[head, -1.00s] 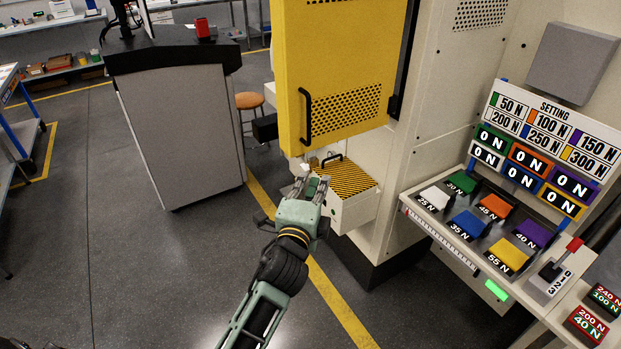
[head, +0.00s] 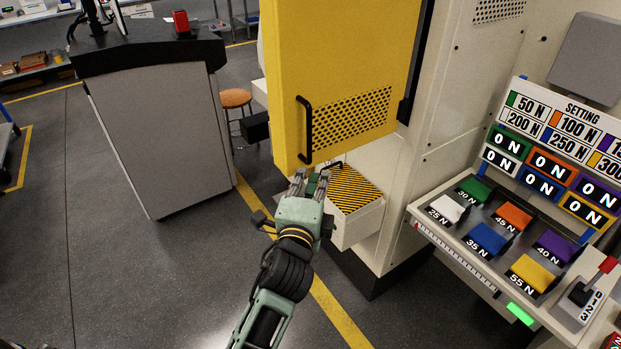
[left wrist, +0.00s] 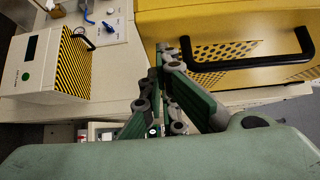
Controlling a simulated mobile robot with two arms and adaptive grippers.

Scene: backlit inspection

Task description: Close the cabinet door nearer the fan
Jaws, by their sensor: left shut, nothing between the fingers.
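The yellow cabinet door (head: 345,60) stands open, swung out from the pale cabinet (head: 460,90), with its hinge side at the right. It has a black bar handle (head: 305,130) and a perforated panel; both also show in the left wrist view, where the handle (left wrist: 250,62) is at upper right. My left gripper (head: 310,180) is shut and empty, just below the door's lower edge in the head view. In the left wrist view its fingertips (left wrist: 166,55) overlap the door's edge; I cannot tell whether they touch. No fan is clearly visible. My right gripper is not in view.
A pale drawer box with a striped top (head: 355,190) sticks out below the door. A control console (head: 500,230) with coloured blocks stands at right. A grey stand (head: 155,130) and an orange stool (head: 235,98) are at left. Open floor lies in front.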

